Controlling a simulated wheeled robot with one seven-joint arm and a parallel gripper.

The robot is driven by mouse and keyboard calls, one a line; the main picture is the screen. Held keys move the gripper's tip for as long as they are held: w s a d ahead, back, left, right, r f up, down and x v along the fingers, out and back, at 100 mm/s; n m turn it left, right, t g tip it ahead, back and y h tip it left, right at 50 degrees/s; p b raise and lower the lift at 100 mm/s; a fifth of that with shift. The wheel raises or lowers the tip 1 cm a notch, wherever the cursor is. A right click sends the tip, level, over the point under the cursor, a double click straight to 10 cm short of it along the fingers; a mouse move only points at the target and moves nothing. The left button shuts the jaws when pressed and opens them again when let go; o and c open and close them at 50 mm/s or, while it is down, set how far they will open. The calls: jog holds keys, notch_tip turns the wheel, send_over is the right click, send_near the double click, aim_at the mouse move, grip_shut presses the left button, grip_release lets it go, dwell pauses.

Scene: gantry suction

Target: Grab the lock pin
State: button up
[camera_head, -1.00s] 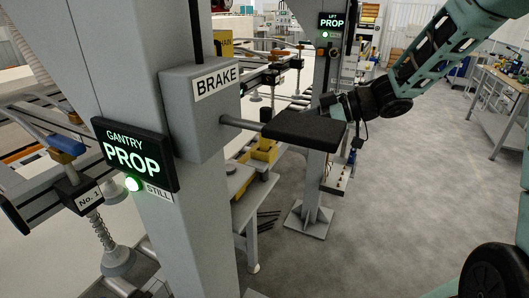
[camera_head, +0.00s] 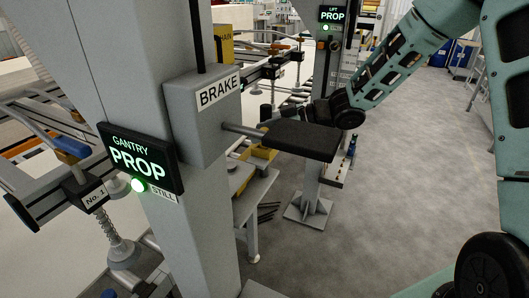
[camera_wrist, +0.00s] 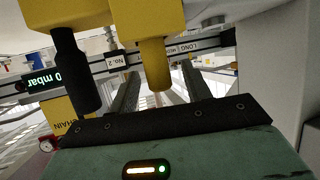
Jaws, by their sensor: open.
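In the wrist view, a yellow rounded peg (camera_wrist: 156,65) hangs below a yellow block. A thick black grip-like cylinder (camera_wrist: 75,68) hangs to its left. No label says which is the lock pin; the yellow peg may be it. My gripper (camera_wrist: 161,72) is open, its two dark fingers on either side of the yellow peg in the picture. I cannot tell the depth between them, and no grasp shows. In the head view my gripper is partly hidden behind the black paddle of the brake lever (camera_head: 302,140), beyond the grey post.
A grey post with a BRAKE box (camera_head: 205,115) and a lit GANTRY PROP sign (camera_head: 140,160) stands close in front. A LIFT PROP post (camera_head: 312,190) stands behind. A rail with a No.2 label (camera_wrist: 118,58) crosses behind the peg.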

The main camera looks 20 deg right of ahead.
grip_shut()
jog(key=shift+r, duration=0.2)
